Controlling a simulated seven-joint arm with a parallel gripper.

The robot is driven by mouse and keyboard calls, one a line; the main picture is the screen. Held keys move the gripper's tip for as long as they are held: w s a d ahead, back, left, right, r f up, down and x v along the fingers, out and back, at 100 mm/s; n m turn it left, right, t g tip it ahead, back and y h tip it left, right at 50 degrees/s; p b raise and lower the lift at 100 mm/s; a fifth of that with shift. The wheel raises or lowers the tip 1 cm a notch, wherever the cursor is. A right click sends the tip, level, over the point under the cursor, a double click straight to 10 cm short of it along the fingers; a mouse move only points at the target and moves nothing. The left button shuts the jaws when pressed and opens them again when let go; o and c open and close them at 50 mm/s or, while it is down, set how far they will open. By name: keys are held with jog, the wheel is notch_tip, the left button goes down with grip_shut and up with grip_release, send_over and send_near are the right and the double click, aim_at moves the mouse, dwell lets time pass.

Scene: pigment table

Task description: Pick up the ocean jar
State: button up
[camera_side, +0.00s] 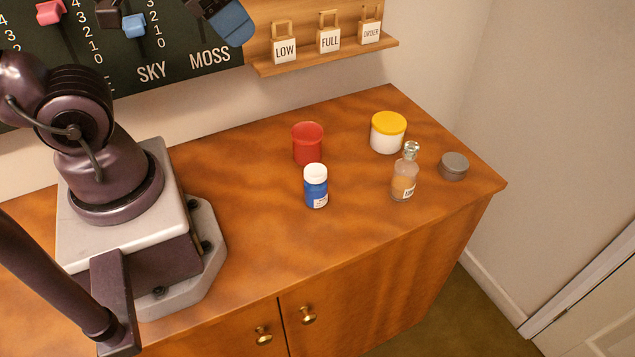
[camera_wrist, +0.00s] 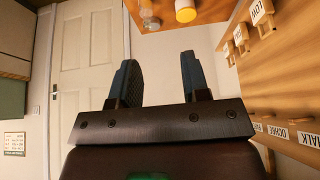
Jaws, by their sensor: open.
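The likely ocean jar, a small blue jar with a white lid and white label (camera_side: 316,190), stands upright on the wooden cabinet top in the side view. A red cup (camera_side: 307,146) stands close behind it. My gripper (camera_wrist: 157,68) shows in the wrist view with its two dark blue fingers apart and nothing between them. A blue-grey finger part appears at the top edge of the side view, high above the table. The blue jar is not visible in the wrist view.
A wall shelf with tagged blocks (camera_side: 328,38) is behind. The tabletop left of the blue jar is clear.

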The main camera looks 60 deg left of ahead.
jog(key=o, duration=0.7)
